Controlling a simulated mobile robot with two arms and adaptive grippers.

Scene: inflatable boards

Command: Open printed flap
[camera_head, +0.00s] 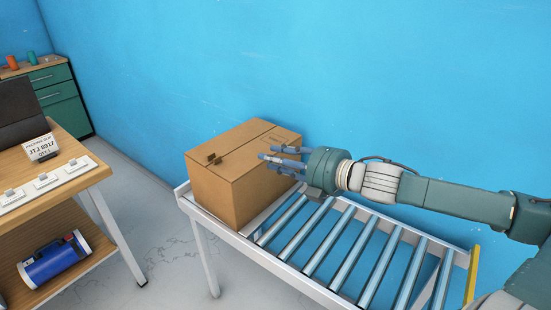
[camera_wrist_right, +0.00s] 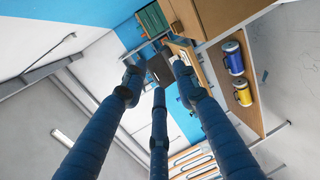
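A closed brown cardboard box (camera_head: 228,192) stands on the left end of a roller conveyor. Its top (camera_head: 238,145) shows a seam, small dark brown tabs (camera_head: 214,159) near the left edge, and faint printing (camera_head: 286,136) near the right corner. My right gripper (camera_head: 266,172) is at the box's right side, its blue fingers spread, some overlapping the top's edge in view. Contact cannot be told. In the right wrist view the fingers (camera_wrist_right: 158,82) are apart with nothing between them, and a part of the box (camera_wrist_right: 222,14) shows at the upper right. My left gripper is not in view.
The conveyor's rollers (camera_head: 330,240) are bare right of the box. A blue wall (camera_head: 330,60) stands close behind. A wooden workbench (camera_head: 84,176) at left holds a label card (camera_head: 42,149) and white strips, with a blue canister (camera_head: 54,258) below. Floor shows between bench and conveyor.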

